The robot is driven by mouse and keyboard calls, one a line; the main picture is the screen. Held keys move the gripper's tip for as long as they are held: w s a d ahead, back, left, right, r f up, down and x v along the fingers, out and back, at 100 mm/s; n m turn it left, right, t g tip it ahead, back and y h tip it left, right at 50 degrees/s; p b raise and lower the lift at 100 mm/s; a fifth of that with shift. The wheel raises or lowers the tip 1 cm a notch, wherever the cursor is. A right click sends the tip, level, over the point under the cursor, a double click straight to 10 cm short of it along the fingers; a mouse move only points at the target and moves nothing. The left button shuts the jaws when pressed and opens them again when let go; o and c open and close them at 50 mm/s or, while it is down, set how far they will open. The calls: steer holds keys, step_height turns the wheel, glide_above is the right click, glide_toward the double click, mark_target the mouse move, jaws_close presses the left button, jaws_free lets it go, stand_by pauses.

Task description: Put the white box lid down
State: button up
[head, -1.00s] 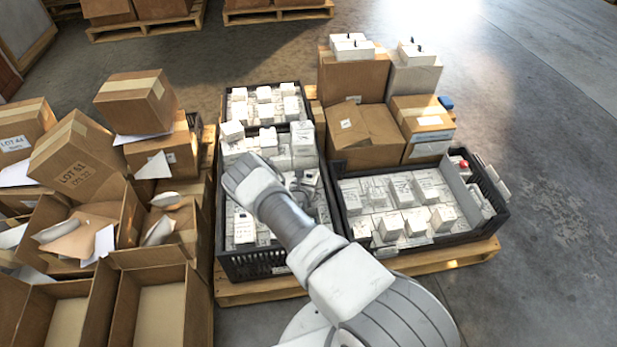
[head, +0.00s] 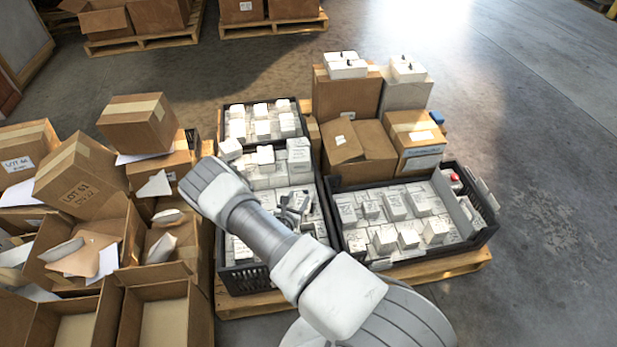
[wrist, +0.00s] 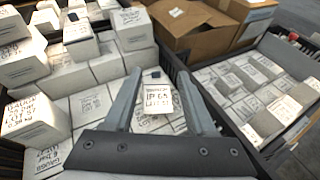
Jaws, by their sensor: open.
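My gripper (wrist: 158,76) is open over the crate of white boxes, its two grey fingers apart. A white piece with a handwritten label (wrist: 158,98) shows between the fingers, with a small dark part at its top edge. I cannot tell whether it is a loose lid or a box top, or whether a finger touches it. In the head view, my gripper (head: 292,205) is low over the middle black crate (head: 243,279), partly hidden by my arm. White boxes (wrist: 88,105) stand packed to the left of the fingers.
A second black crate of white boxes (head: 404,258) stands to the right on the same pallet (head: 250,304). Cardboard boxes (head: 362,150) are behind it. Open cartons (head: 165,312) stand at left. The grey floor at right is clear.

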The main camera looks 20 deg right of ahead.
steer(key=d+r+m+g+h, duration=0.35)
steer(key=r+m, duration=0.45)
steer(key=r, duration=0.9)
steer(key=s+d+r+m+g+y, duration=0.1)
steer(key=s+r+m+g, duration=0.1)
steer(key=s+r+m, duration=0.35)
steer(key=s+r+m+g+y, duration=0.1)
steer(key=s+r+m+g, duration=0.1)
steer(key=r, duration=0.6)
steer(key=s+d+r+m+g+y, duration=0.1)
steer(key=s+r+m+g, duration=0.1)
steer(key=s+r+m, duration=0.3)
steer(key=s+a+r+m+t+y, duration=0.2)
steer(key=s+a+r, duration=0.4)
steer(key=s, duration=0.3)
steer(key=s+a+r+m+t+y, duration=0.2)
steer(key=s+a+r+m+y, duration=0.3)
steer(key=s+a+r+y, duration=0.2)
step_height(320, 180, up, 2)
steer(key=s, duration=0.2)
steer(key=shift+s, duration=0.3)
steer(key=shift+r, duration=0.1)
